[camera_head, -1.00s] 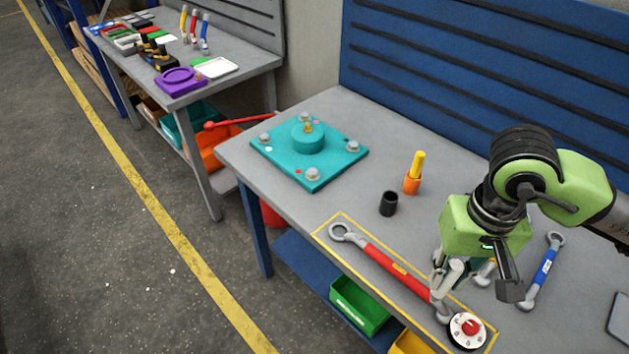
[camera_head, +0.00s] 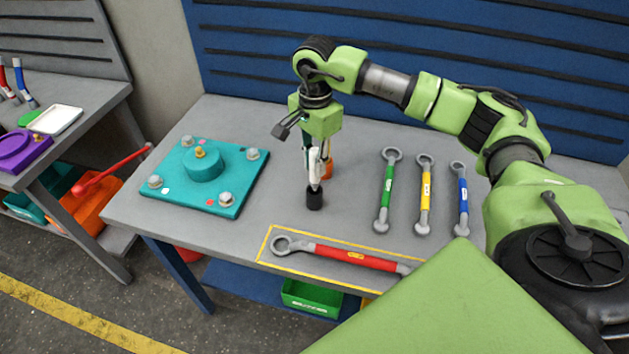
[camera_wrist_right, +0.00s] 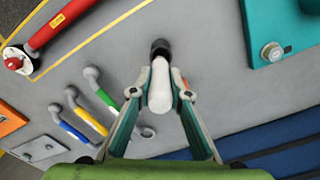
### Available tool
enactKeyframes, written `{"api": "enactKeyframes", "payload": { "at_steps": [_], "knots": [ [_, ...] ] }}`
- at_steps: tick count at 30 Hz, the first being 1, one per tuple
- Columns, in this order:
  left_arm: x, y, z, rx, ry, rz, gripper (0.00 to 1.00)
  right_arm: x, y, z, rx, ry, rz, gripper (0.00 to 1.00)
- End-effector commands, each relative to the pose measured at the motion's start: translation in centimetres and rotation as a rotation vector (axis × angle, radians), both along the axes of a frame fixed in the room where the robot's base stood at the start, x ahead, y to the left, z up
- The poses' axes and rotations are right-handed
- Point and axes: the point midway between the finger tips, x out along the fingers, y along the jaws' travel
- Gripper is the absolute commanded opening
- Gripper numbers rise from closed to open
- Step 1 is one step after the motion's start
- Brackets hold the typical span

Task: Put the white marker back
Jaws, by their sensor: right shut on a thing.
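My right gripper (camera_head: 316,170) points down and is shut on the white marker (camera_head: 314,164). The marker is upright, with its lower end at the mouth of the black holder cup (camera_head: 314,199); I cannot tell if it is inside. In the right wrist view the gripper's fingers (camera_wrist_right: 159,70) close around the white marker (camera_wrist_right: 160,97), and the dark cup (camera_wrist_right: 160,46) shows just beyond it. My left gripper is not in view.
An orange holder (camera_head: 327,170) stands partly hidden behind the gripper. A teal plate with bolts (camera_head: 225,191) lies left. Green (camera_head: 387,190), yellow (camera_head: 425,195) and blue (camera_head: 461,198) wrenches lie right. A red wrench (camera_head: 345,256) lies in front in a yellow outline.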

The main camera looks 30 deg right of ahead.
Motion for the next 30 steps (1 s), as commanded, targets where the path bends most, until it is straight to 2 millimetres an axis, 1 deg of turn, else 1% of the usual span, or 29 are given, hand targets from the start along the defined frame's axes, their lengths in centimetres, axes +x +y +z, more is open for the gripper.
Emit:
{"api": "enactKeyframes", "payload": {
  "at_steps": [1,6,13,21,25,26,27,30],
  "knots": [
    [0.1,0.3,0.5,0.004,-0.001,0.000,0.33,-0.1,0.0,-0.5,-0.001,0.004,0.001,0.00],
    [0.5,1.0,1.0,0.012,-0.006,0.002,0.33,-0.1,0.0,-2.2,0.000,0.003,0.003,0.00],
    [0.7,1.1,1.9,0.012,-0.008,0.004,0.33,-0.1,0.1,-5.1,0.000,0.002,0.004,0.00],
    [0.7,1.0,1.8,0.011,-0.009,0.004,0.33,0.0,0.1,-5.4,0.000,-0.001,0.005,0.00],
    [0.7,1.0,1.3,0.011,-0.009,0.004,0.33,0.0,0.1,-5.9,0.000,-0.001,0.005,0.00],
    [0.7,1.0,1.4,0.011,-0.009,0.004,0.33,0.0,0.1,-5.8,0.000,-0.001,0.005,0.22],
    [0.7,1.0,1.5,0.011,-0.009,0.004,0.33,0.0,0.1,-5.7,0.000,-0.001,0.005,0.33],
    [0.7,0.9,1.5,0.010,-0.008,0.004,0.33,0.0,0.1,-5.7,0.000,-0.001,0.005,0.34]
  ]
}}
